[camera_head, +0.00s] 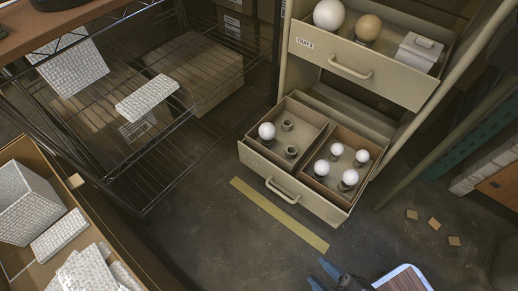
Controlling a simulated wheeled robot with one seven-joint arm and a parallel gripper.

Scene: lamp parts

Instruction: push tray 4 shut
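The lower tray (257,163) of the beige cabinet is pulled out low above the floor. No number on it is readable, so I cannot confirm that it is tray 4. It has two compartments with white round bulbs and dark sockets, and a handle (282,191) on its front. The upper tray (318,62) is also pulled out; its label (304,43) is too small to read surely. My gripper (322,276) shows at the bottom edge with two blue fingertips apart, empty, in front of the lower tray and not touching it.
A yellow strip (278,213) lies on the floor before the lower tray. A wire rack (150,190) stands to the left, a box of white textured pieces (75,185) at lower left. Small tan squares (434,223) lie on the floor at right. The floor between gripper and tray is clear.

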